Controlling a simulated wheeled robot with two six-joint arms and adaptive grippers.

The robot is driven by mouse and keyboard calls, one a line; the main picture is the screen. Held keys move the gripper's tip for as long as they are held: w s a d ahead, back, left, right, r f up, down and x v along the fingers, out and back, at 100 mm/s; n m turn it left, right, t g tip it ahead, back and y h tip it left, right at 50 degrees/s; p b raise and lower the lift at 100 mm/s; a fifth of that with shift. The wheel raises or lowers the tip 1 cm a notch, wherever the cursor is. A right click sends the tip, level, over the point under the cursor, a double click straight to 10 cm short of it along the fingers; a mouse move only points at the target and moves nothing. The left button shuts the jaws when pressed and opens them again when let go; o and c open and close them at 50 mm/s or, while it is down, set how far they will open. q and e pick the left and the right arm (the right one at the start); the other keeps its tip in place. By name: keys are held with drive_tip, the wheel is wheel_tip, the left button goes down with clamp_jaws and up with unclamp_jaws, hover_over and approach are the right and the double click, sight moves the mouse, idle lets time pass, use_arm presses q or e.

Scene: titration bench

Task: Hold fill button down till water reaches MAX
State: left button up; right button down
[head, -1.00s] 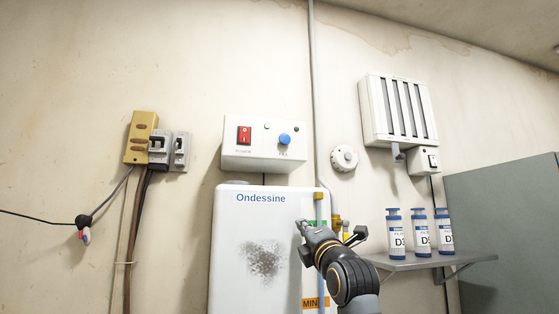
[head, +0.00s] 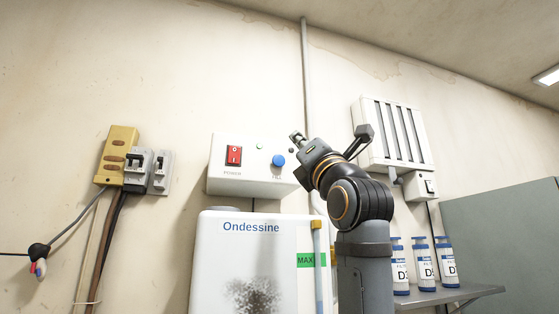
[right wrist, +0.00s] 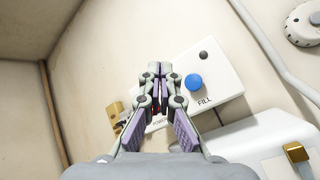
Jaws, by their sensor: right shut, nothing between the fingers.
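The blue fill button (head: 278,161) sits on the front of the white control box (head: 222,182) on the wall. It also shows in the right wrist view (right wrist: 194,82), with the word FILL beside it. My right gripper (head: 296,137) is shut and empty, just right of the box's upper right corner and apart from the button in the head view. The white Ondessine tank (head: 215,265) stands below the box. Its green MAX mark (head: 306,260) shows at the tank's right side, next to a clear level tube (head: 318,262); the water level cannot be made out. My left gripper is out of view.
A grey pipe (head: 306,80) runs up the wall behind my right gripper. A vented heater (head: 402,135) and a shelf (head: 440,297) with labelled bottles are at right.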

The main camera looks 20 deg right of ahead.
sight(279, 155)
drive_tip(key=shift+w+a+f+p, duration=0.1)
drive_tip(key=shift+w+p, duration=1.15)
drive_tip(key=shift+w, duration=1.1)
drive_tip(key=shift+w+a+f+p, duration=0.1)
drive_tip(key=shift+w+p, duration=1.15)
drive_tip(key=shift+w, duration=1.1)
drive_tip(key=shift+r, duration=0.15)
drive_tip(key=shift+w, duration=0.4)
drive_tip(key=shift+w+p, duration=0.55)
drive_tip(key=shift+p, duration=0.1)
idle(2.1)
